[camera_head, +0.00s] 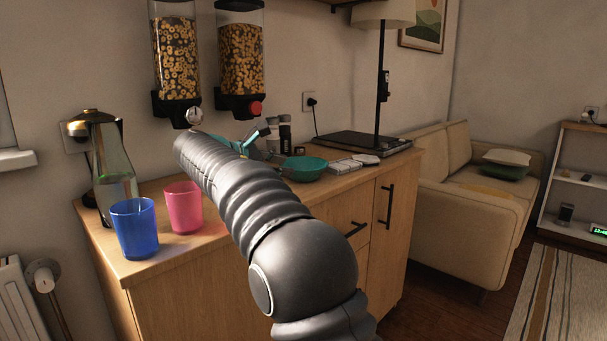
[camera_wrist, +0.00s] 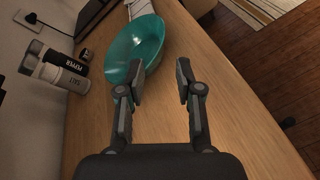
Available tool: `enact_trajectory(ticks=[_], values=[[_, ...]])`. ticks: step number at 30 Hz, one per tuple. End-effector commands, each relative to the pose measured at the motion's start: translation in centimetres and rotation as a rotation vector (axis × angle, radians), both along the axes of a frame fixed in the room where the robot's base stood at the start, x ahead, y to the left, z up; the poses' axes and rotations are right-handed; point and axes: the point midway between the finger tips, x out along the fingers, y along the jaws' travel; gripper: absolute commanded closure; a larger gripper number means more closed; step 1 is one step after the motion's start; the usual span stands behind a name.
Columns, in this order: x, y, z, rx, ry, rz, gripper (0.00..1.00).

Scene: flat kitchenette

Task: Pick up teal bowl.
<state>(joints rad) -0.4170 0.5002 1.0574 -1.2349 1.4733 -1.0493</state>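The teal bowl (camera_head: 304,169) stands upright on the wooden counter, right of the end of my arm in the head view. In the wrist view the teal bowl (camera_wrist: 150,47) lies just ahead of the left fingertip, its inside empty. My gripper (camera_wrist: 159,82) is open, with a clear gap between its two fingers and bare counter between them. The bowl's near rim is close to the left finger; I cannot tell whether they touch. In the head view my gripper is mostly hidden behind my arm.
Salt (camera_wrist: 66,80) and pepper (camera_wrist: 66,59) shakers stand left of the bowl. A blue cup (camera_head: 135,228), pink cup (camera_head: 183,207) and glass pitcher (camera_head: 114,170) stand at the counter's left. A lamp (camera_head: 380,80) stands behind the bowl. Bare counter (camera_wrist: 235,110) lies right of my gripper.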

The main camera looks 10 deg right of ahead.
Motion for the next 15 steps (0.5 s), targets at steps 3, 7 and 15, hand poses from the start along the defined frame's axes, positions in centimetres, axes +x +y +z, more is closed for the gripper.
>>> enact_trajectory(ticks=[3,7,15], values=[[1.1,-2.1,-0.9,0.001,0.0,-0.003,0.65],[2.1,-3.8,-1.5,0.002,-0.001,-0.002,0.65],[2.9,-5.2,-2.1,0.003,-0.001,-0.001,0.65]])
